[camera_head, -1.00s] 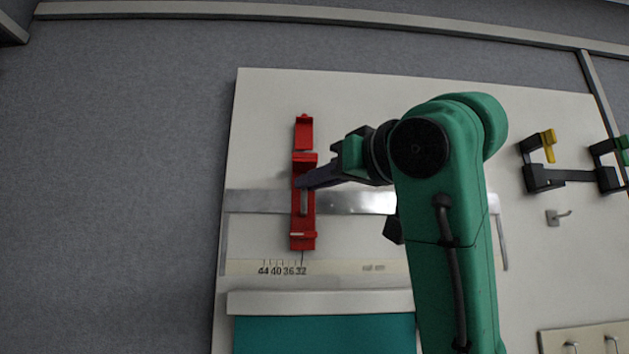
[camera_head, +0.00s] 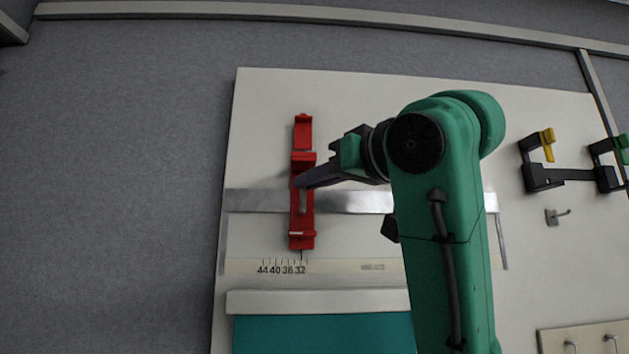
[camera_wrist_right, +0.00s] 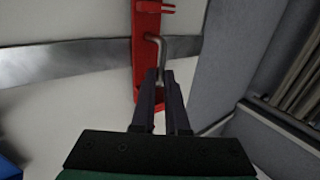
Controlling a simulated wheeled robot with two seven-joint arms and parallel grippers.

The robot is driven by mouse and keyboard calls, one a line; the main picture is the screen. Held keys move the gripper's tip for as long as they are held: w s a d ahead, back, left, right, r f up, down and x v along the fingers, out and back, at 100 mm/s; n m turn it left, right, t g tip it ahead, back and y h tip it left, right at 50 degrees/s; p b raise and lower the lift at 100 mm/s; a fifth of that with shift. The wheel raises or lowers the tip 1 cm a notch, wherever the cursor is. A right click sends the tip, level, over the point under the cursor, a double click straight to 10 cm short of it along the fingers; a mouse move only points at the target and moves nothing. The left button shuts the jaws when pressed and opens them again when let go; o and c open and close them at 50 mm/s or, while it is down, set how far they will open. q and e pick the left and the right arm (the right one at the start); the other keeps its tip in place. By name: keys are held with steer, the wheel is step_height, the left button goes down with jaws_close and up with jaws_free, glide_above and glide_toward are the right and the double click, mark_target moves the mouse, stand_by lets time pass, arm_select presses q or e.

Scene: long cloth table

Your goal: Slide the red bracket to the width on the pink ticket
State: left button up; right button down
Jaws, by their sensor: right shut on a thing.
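The red bracket (camera_head: 302,220) stands upright across a horizontal metal rail (camera_head: 345,201) on the white board. Its lower end is above the printed scale (camera_head: 282,268), with its dark pointer near the 32 mark. My right gripper (camera_head: 303,183) reaches in from the right and is shut on the bracket's metal handle. In the right wrist view the gripper fingers (camera_wrist_right: 160,78) close around the bent grey handle (camera_wrist_right: 158,55) on the red bracket (camera_wrist_right: 147,22). No pink ticket can be made out. My left gripper is out of view.
A black holder (camera_head: 570,176) with yellow and green clips is at the right of the board, above a small hook (camera_head: 558,217). A pale ledge (camera_head: 320,302) over a teal panel lies below the scale.

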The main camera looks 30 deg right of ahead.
steer(key=c, duration=1.1)
jaws_free()
steer(key=shift+o, duration=0.9)
steer(key=shift+w+a, duration=0.1)
steer(key=shift+w, duration=0.05)
steer(key=s+d+b, duration=0.2)
steer(key=s+b, duration=0.4)
steer(key=s, duration=0.8)
steer(key=shift+s, duration=0.3)
steer(key=shift+w, duration=0.15)
